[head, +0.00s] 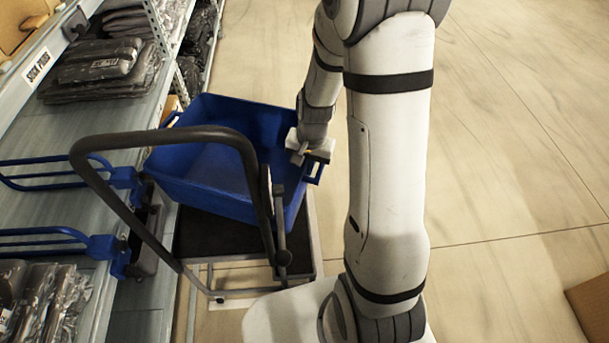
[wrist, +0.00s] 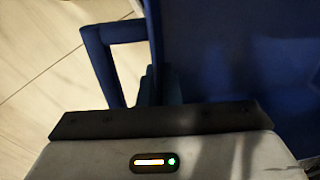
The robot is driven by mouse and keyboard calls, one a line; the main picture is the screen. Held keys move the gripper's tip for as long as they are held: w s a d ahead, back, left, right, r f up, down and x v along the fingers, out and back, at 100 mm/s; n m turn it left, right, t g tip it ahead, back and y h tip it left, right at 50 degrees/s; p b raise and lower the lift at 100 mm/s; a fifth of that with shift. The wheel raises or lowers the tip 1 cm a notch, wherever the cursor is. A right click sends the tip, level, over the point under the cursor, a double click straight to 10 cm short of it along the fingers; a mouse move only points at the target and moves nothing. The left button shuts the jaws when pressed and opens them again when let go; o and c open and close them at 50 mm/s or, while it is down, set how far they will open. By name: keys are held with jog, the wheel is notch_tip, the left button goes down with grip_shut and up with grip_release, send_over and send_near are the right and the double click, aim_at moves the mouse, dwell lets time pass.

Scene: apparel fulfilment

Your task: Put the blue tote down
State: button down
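The blue tote (head: 205,160) is empty and tilted, over the dark platform of a cart (head: 215,232). The cart's hoop handle crosses in front of it. I cannot tell whether the tote's underside touches the platform. My gripper (head: 309,160) is at the tote's right end, by its blue loop handle. In the wrist view, the tote wall (wrist: 225,50) and loop handle (wrist: 108,32) fill the space just beyond my gripper (wrist: 150,90). The gripper appears shut on the tote's end; its fingertips are mostly hidden.
A shelf (head: 105,215) with bagged dark garments (head: 95,70) runs along the left, close to the cart. Two blue tubular frames (head: 45,240) stick out beside the cart. The floor to the right is open, with a brown box (head: 592,305) at the far right edge.

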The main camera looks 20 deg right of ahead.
jog(key=shift+f+b, duration=0.55)
jog(key=shift+f, duration=1.15)
jog(key=shift+f, duration=0.2)
jog(key=c, duration=1.6)
grip_release()
jog(key=shift+c, duration=0.2)
notch_tip(320, 180, up, 11)
jog(key=p, duration=0.3)
jog(key=s+a+r+n+t, duration=0.1)
jog(key=s+r+n, duration=0.5)
jog(key=s+r, duration=0.7)
jog(key=shift+s+a+n+h, duration=0.2)
jog(key=shift+s+n+h, duration=0.15)
jog(key=shift+s, duration=0.6)
